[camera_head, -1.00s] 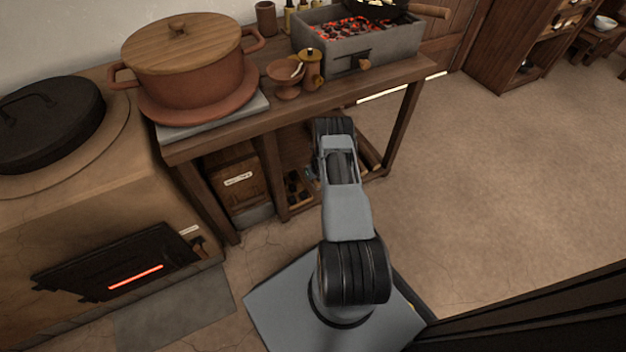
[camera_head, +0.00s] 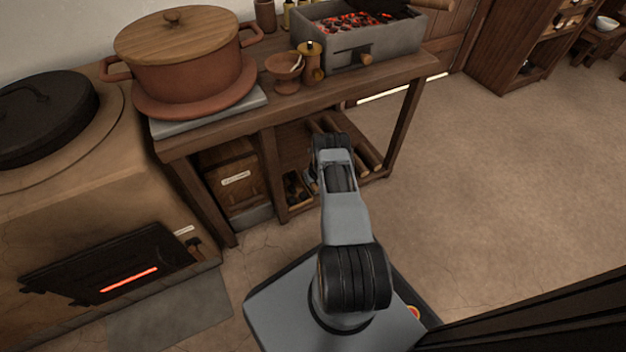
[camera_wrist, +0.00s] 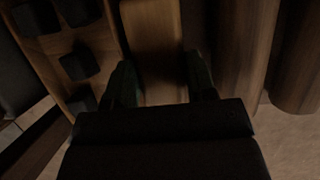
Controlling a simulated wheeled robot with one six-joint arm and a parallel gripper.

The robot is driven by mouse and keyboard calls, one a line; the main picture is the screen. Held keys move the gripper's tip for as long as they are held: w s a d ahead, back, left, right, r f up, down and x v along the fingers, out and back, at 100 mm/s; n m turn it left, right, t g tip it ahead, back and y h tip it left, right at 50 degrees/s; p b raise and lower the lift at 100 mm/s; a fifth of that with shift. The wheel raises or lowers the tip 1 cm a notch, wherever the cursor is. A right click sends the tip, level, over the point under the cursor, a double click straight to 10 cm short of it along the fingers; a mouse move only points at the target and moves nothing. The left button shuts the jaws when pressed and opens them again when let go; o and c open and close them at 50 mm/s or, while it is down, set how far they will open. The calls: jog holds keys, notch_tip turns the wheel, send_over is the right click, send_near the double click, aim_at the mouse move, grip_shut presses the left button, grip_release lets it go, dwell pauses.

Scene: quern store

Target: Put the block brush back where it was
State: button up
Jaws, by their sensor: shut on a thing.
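In the wrist view my gripper (camera_wrist: 161,84) has its two dark green fingers on either side of a pale wooden block, which I take to be the block brush (camera_wrist: 152,45). It is shut on the block; no bristles show. In the head view my arm reaches into the low shelf under the table, and the gripper and brush are mostly hidden behind it. Whether the brush touches the shelf cannot be told.
A wooden tray of charcoal lumps (camera_wrist: 80,63) lies left of the gripper, and logs (camera_wrist: 247,45) lie close on the right. The table (camera_head: 220,131) overhangs, with a crate (camera_head: 232,180) below left. Open floor (camera_head: 490,170) is at the right.

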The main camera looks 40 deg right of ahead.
jog(key=shift+f, duration=0.1)
jog(key=o, duration=0.6)
jog(key=shift+r+p, duration=0.35)
jog(key=shift+r, duration=0.25)
jog(key=p+v, duration=0.5)
jog(key=v, duration=0.6)
jog(key=shift+s, duration=0.2)
